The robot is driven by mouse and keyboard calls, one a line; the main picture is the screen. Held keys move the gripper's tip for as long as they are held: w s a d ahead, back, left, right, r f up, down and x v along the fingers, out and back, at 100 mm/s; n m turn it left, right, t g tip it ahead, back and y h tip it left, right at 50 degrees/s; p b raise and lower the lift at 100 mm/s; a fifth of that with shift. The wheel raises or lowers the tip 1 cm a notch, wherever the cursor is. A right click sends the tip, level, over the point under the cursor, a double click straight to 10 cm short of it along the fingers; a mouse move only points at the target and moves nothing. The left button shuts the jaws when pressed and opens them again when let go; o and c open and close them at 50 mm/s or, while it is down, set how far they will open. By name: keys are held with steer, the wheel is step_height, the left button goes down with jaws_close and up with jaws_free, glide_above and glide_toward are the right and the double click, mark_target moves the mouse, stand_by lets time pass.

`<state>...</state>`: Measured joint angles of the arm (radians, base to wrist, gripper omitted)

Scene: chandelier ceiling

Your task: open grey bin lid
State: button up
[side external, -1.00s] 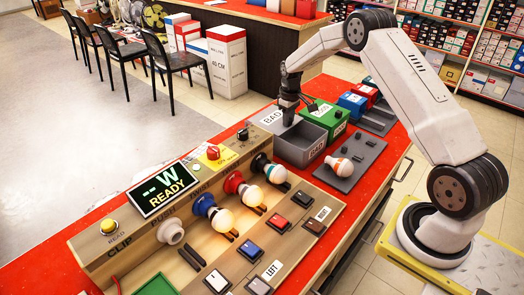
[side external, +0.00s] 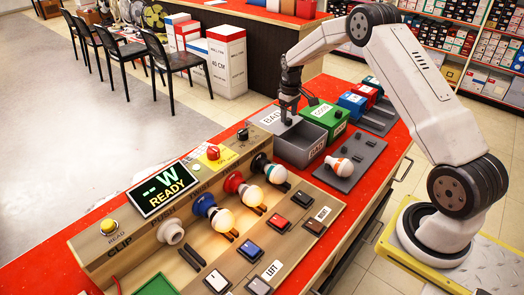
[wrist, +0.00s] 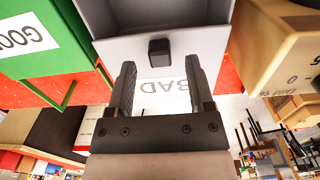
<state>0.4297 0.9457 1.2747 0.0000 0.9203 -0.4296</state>
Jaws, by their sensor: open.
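The grey bin (side external: 299,150) stands on the red bench with its top open and its inside showing. Its lid (side external: 268,119), a pale panel marked BAD, is swung back on the far side of the bin. In the wrist view a dark knob (wrist: 159,52) sits on a grey face ahead of the fingers, and the upside-down BAD label (wrist: 174,97) shows between them. My gripper (side external: 289,112) is over the far side of the bin. In the wrist view its two fingers (wrist: 160,80) are apart, with nothing held between them.
The closed green bin (side external: 327,118) marked GOOD stands close beside the grey bin. Blue (side external: 352,103) and red bins stand beyond it. A wooden console (side external: 200,215) with bulbs is on the other side. A grey plate with a bulb (side external: 341,165) lies in front.

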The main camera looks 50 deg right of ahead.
steer(key=shift+r, duration=2.95)
steer(key=shift+s+a+r, duration=0.1)
steer(key=shift+a+r, duration=0.05)
steer(key=shift+a, duration=0.3)
steer(key=s+a+r+t, duration=0.1)
steer(key=s+a, duration=0.3)
steer(key=a, duration=0.3)
steer(key=s+a+r, duration=0.1)
steer(key=s+a, duration=0.4)
steer(key=a, duration=0.2)
steer(key=s+a+t, duration=0.1)
steer(key=s+a, duration=0.7)
steer(key=s, duration=0.6)
steer(key=shift+a+f+t, duration=0.3)
steer(key=shift+f, duration=0.15)
